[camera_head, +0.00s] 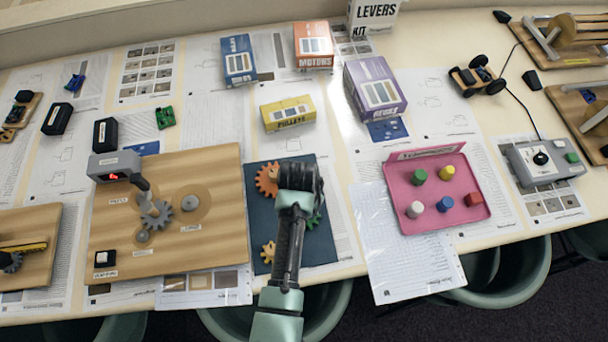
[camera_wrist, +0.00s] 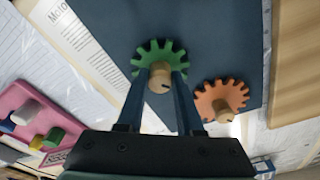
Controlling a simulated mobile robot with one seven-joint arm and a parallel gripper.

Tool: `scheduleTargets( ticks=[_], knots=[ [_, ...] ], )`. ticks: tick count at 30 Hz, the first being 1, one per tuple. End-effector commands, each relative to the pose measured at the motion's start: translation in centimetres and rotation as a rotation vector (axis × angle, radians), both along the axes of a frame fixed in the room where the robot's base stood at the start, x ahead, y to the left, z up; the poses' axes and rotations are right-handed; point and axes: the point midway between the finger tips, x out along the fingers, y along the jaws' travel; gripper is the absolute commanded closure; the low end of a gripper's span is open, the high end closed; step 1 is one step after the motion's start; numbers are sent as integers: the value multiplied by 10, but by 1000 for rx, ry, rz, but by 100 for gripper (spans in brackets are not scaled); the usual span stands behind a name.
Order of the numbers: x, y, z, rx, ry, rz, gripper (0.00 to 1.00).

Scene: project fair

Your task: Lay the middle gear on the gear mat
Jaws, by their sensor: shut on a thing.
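The dark blue gear mat (camera_head: 263,218) lies right of the wooden gear board, and fills much of the wrist view (camera_wrist: 215,40). My gripper (camera_wrist: 159,78) is shut on the wooden knob of a green gear (camera_wrist: 146,60). The green gear is over the mat; I cannot tell whether it touches it. In the head view my arm covers most of the green gear (camera_head: 314,220). An orange gear (camera_head: 266,180) with a wooden knob lies on the mat, also in the wrist view (camera_wrist: 208,105). A yellow gear (camera_head: 268,252) lies near the mat's front edge.
The wooden board (camera_head: 120,235) at left carries grey gears (camera_head: 155,213) and a small display device (camera_head: 114,167). A pink tray (camera_head: 400,205) with coloured pegs is at right. Boxes stand behind, including a yellow one (camera_head: 289,112). The mat's left middle is bare.

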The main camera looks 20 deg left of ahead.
Motion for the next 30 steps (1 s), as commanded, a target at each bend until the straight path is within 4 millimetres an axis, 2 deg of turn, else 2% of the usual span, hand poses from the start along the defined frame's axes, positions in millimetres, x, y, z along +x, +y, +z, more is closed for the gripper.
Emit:
scheduleTargets(
  ticks=[11, 12, 16, 17, 25, 30],
  knots=[
    [0, 0, -5, 0, -1, 0, 100],
    [0, 0, -5, 1, -2, 0, 61],
    [0, 0, -4, 1, -1, 0, 38],
    [0, 0, -4, 1, -1, 0, 35],
    [0, 0, -3, 1, -1, 1, 35],
    [0, 0, 7, 1, -4, 0, 35]
  ],
)
